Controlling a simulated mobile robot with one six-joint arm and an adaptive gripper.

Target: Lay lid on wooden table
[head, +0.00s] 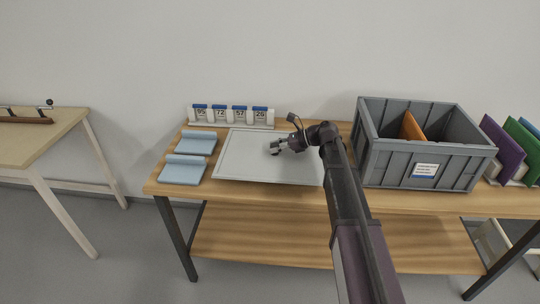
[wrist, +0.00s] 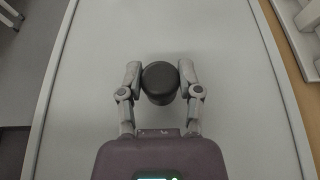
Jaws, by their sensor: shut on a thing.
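The lid (head: 243,160) is a large pale grey rectangular panel with a raised rim and a dark round knob (wrist: 160,85) in its middle. In the head view it lies flat on, or just above, the wooden table (head: 260,191); I cannot tell whether it touches. My gripper (head: 276,148) is over the lid's middle, shut on the knob. In the wrist view the two fingers (wrist: 160,78) press the knob from both sides, and the lid (wrist: 225,60) fills most of the picture. My arm hides the lid's right edge in the head view.
Blue folded pads (head: 183,170) lie close by the lid's left edge. A row of numbered cards (head: 232,117) stands behind it. An open grey crate (head: 395,170) with an orange board (head: 412,127) stands right of my arm. Purple and green folders (head: 502,148) stand farther right.

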